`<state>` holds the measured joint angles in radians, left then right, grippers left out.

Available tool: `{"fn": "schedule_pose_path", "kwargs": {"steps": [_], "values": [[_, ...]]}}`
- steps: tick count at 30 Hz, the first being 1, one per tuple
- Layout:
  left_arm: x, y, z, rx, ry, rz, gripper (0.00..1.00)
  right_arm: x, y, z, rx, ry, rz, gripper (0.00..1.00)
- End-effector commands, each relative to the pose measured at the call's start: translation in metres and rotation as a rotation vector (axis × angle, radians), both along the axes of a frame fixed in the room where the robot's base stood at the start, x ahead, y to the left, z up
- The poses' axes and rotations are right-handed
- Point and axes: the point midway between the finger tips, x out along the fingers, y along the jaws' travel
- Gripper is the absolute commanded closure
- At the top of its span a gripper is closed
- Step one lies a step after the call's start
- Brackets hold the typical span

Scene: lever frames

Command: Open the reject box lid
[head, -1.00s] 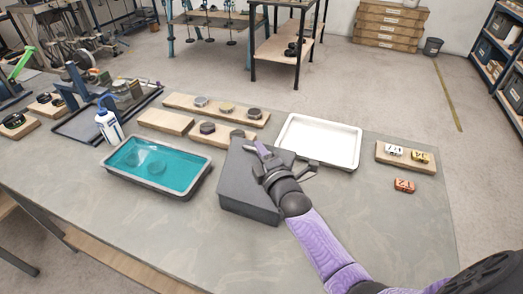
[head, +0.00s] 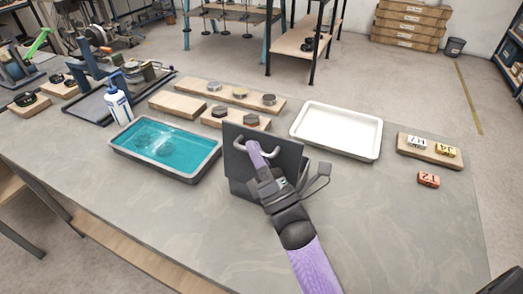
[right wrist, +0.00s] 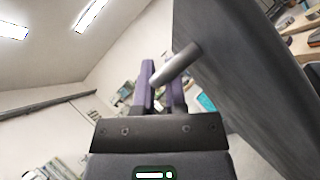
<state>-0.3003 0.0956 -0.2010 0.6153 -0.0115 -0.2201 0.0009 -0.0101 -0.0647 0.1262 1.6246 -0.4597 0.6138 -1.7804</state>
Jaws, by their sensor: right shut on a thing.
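The reject box (head: 238,188) is a dark grey box on the bench, partly hidden behind my right arm. Its lid (head: 290,158) stands raised and steeply tilted, with a light metal handle on the face toward me. My right gripper (head: 256,152) is at that handle, its purple fingers closed on it. In the right wrist view the handle (right wrist: 176,64) runs from the lid (right wrist: 240,70) to between the purple fingers (right wrist: 160,92). The inside of the box is hidden. My left gripper is not in view.
A tray of teal liquid (head: 117,150) is left of the box, with a wash bottle (head: 118,105) behind it. An empty white tray (head: 338,128) is behind right. Wooden boards with round parts (head: 240,92) lie behind. The front bench is clear.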

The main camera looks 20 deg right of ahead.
Motion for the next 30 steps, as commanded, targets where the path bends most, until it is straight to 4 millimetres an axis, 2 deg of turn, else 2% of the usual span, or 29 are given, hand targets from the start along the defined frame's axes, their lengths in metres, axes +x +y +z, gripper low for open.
{"fn": "schedule_pose_path", "kwargs": {"steps": [1, 7, 24, 25, 26, 30], "values": [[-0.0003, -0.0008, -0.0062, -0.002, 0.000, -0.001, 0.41, -0.0018, 0.0020, -0.0055, -0.014, -0.008, -0.001, 1.00], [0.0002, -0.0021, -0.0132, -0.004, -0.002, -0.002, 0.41, -0.0070, 0.0081, -0.0050, -0.060, -0.049, -0.001, 1.00], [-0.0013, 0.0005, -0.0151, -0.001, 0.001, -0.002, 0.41, -0.0093, 0.0105, -0.0037, -0.079, -0.067, -0.001, 1.00], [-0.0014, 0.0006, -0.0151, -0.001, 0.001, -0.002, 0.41, -0.0093, 0.0105, -0.0037, -0.079, -0.067, -0.001, 0.79], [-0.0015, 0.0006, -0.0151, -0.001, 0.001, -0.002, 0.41, -0.0093, 0.0105, -0.0036, -0.079, -0.067, -0.001, 0.73], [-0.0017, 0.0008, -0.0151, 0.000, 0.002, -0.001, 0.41, -0.0093, 0.0105, -0.0033, -0.080, -0.068, 0.000, 0.71]]}}
